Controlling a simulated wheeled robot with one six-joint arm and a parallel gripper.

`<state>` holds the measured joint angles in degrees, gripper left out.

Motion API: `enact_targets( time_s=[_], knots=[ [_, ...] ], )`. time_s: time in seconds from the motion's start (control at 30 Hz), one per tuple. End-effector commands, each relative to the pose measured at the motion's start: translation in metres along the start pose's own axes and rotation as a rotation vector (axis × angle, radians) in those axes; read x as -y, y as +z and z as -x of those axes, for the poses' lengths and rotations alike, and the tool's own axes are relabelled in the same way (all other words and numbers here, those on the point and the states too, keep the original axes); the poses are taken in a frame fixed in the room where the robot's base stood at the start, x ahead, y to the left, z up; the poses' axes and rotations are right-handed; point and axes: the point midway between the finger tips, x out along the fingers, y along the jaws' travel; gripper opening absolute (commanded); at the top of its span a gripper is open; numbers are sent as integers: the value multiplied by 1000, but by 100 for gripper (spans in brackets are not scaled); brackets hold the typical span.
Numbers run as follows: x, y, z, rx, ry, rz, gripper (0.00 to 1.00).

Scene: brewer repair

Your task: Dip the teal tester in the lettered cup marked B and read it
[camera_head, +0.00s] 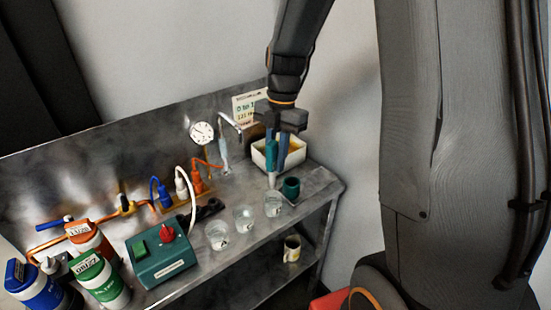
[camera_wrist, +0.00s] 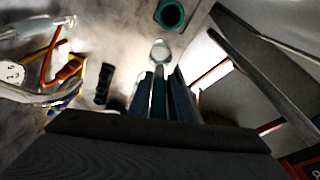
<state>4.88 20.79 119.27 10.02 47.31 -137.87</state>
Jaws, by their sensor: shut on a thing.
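My gripper (camera_head: 277,156) is shut on the teal tester (camera_head: 271,158), which hangs tip down above the bench's right part. In the wrist view the tester (camera_wrist: 159,98) shows as a teal strip between the two dark blue fingers. Three clear lettered cups stand in a row: a left cup (camera_head: 217,236), a middle cup (camera_head: 243,218) and a right cup (camera_head: 273,204). Their dark letters are too small to read, so I cannot tell which is B. The tester's tip is near the right cup, apparently above and behind it. A clear cup (camera_wrist: 160,52) shows just beyond the fingers in the wrist view.
A teal cup (camera_head: 291,188) stands right of the clear cups, near the bench edge. A white tray (camera_head: 264,163) is behind the gripper. A dark holder (camera_head: 208,209), a green switch box (camera_head: 161,265) and several cables stand left. A mug (camera_head: 292,248) is on the lower shelf.

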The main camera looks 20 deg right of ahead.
Motion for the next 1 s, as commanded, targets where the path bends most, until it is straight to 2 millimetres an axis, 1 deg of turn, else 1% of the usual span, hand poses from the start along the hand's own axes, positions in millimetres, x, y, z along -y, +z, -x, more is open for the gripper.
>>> enact_targets(
  time_s=[0.33, 0.47, 1.0],
  knots=[
    [0, 0, 0, 0, 0, 0, 0],
    [0, 0, 0, -22, -28, -4, 0],
    [-1, 1, -1, -271, -371, -64, 0]
  ],
)
